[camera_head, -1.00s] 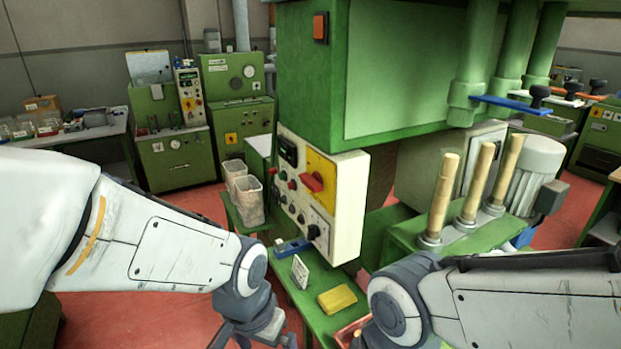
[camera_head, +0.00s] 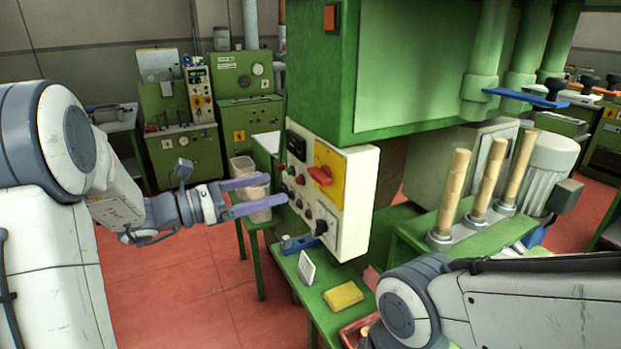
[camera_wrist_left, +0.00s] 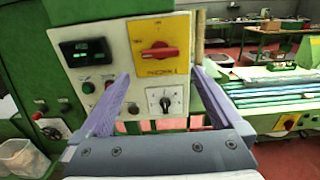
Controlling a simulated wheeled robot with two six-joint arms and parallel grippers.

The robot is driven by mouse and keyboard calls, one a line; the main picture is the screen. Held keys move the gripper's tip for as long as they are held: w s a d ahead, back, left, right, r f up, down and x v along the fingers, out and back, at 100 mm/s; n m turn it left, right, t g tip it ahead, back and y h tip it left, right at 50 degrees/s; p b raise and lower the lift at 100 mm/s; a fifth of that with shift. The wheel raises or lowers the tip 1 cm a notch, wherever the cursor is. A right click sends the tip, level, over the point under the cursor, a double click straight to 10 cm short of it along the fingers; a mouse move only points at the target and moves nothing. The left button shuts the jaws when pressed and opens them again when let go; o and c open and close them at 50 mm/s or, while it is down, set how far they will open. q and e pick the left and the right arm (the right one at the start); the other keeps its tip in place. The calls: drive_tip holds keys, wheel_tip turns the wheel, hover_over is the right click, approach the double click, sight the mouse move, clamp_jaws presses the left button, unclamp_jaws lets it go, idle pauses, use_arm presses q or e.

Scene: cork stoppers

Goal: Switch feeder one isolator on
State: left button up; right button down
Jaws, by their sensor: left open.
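A red rotary handle (camera_head: 320,176) sits on a yellow plate on the front of a cream control panel (camera_head: 352,200). In the left wrist view the red handle (camera_wrist_left: 160,51) lies about horizontal, with small lettering below it too blurred to read surely. My left gripper (camera_head: 276,190) is open and empty, its two lilac fingers pointing at the panel, left of the handle in the head view. In the left wrist view the fingertips (camera_wrist_left: 161,75) spread either side below the handle, apart from it. My right gripper is out of view; only my right arm shows.
Below the handle is a black knob on a white dial (camera_wrist_left: 165,101). A dark display (camera_wrist_left: 86,51) and small buttons are beside it. A green bench under the panel holds a yellow block (camera_head: 343,295) and a white card (camera_head: 306,268). Clear plastic tubs (camera_head: 243,168) stand behind my left fingers.

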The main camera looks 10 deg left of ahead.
sight(314, 178)
use_arm(q)
drive_tip(key=p+x, duration=0.3)
drive_tip(key=x, duration=0.6)
drive_tip(key=shift+w+d+r, duration=0.1)
drive_tip(key=shift+d, duration=0.05)
drive_tip(key=shift+w+d, duration=0.3)
drive_tip(key=shift+d, duration=0.1)
